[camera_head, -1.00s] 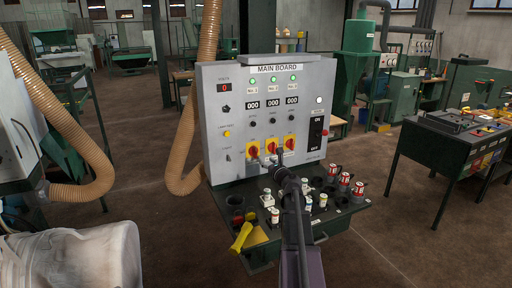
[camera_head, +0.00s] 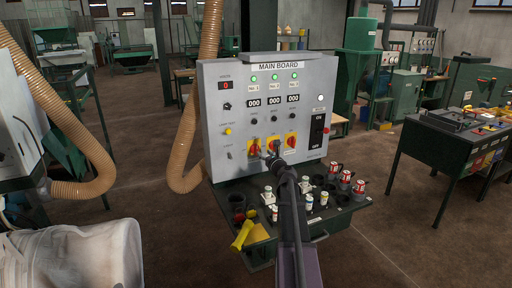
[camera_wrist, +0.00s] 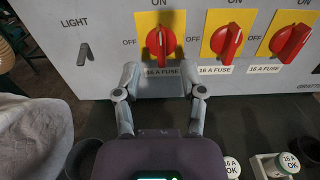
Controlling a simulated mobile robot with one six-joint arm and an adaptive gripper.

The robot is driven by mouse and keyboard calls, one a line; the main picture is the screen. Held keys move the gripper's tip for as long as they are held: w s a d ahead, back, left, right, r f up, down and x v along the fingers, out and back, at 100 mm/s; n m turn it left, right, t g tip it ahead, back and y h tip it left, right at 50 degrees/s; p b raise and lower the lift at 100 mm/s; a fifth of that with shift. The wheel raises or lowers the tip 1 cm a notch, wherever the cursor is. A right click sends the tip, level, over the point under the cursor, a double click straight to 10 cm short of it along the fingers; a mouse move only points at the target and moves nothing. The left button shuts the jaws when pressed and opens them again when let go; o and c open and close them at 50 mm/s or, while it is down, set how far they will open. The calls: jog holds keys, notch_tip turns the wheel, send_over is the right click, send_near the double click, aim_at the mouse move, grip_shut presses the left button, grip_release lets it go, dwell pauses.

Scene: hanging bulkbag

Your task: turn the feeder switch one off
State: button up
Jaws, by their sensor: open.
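Feeder switch one is the leftmost red knob (camera_wrist: 161,42) on a yellow plate. It also shows in the head view (camera_head: 254,147), low on the main board (camera_head: 225,160). Its handle stands about upright, towards the ON label; an OFF label is on its left. My gripper (camera_wrist: 164,82) is open and empty, with its two fingers spread below the knob, one to each side, in the wrist view. I cannot tell whether they touch the board. In the head view my gripper (camera_head: 272,161) is just right of and below the switch.
Two more red knobs, the middle one (camera_wrist: 227,42) and the right one (camera_wrist: 290,43), sit to the right. Below the board is a dark shelf (camera_head: 230,192) with fuses, cups and a yellow-handled tool (camera_head: 242,235). A white bulk bag (camera_head: 80,258) stands at lower left.

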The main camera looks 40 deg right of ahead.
aim_at(257, 146)
jog(key=x, duration=0.9)
jog(key=shift+w+d, duration=0.1)
jog(key=shift+w, duration=0.05)
jog(key=c, duration=0.7)
jog(key=shift+r, duration=0.1)
grip_shut()
jog(key=shift+s+a, duration=0.3)
jog(key=shift+a, duration=0.05)
jog(key=shift+w+d, duration=0.15)
jog(key=shift+d, duration=0.05)
